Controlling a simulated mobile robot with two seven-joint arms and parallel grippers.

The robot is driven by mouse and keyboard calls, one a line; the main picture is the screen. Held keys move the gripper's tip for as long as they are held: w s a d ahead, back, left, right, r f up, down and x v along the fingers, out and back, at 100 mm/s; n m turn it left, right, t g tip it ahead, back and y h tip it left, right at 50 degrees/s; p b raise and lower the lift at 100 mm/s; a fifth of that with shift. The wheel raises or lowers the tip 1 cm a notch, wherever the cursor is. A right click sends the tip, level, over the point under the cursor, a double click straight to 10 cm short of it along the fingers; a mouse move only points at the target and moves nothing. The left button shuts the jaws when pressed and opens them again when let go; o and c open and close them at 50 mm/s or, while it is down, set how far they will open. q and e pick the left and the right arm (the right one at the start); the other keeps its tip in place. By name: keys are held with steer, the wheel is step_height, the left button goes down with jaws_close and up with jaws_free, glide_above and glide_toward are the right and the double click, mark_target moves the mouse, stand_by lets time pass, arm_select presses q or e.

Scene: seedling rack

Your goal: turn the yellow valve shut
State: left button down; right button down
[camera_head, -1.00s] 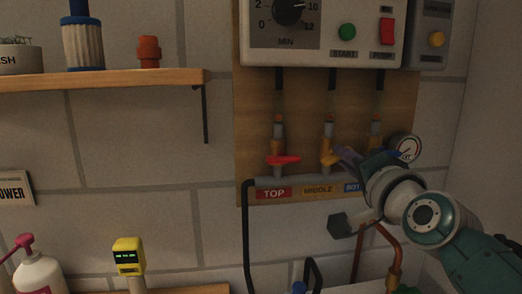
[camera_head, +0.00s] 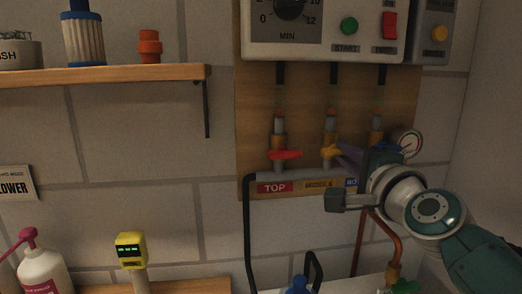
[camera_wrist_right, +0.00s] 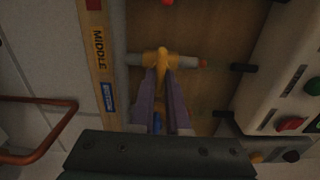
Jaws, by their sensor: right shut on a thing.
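The yellow valve (camera_head: 330,151) is the middle of three valves on a wooden board, above the "MIDDLE" label (camera_head: 318,185). My right gripper (camera_head: 340,152) comes in from the right, its purple-grey fingers at the yellow handle. In the right wrist view, the fingers (camera_wrist_right: 161,80) are shut on the yellow handle (camera_wrist_right: 162,60), one on each side. There the handle lies about crosswise to its pipe. My gripper hides part of the handle in the head view. My left gripper is not in view.
The red valve (camera_head: 284,154) is left of the yellow one, its handle crosswise. The blue valve (camera_head: 385,147) is partly hidden behind my right gripper, near a gauge (camera_head: 408,142). A control box (camera_head: 325,30) is above. A copper pipe (camera_head: 378,235) runs below.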

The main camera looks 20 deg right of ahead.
steer(key=c, duration=0.9)
jaws_free()
steer(key=v, duration=1)
steer(key=shift+d, duration=0.1)
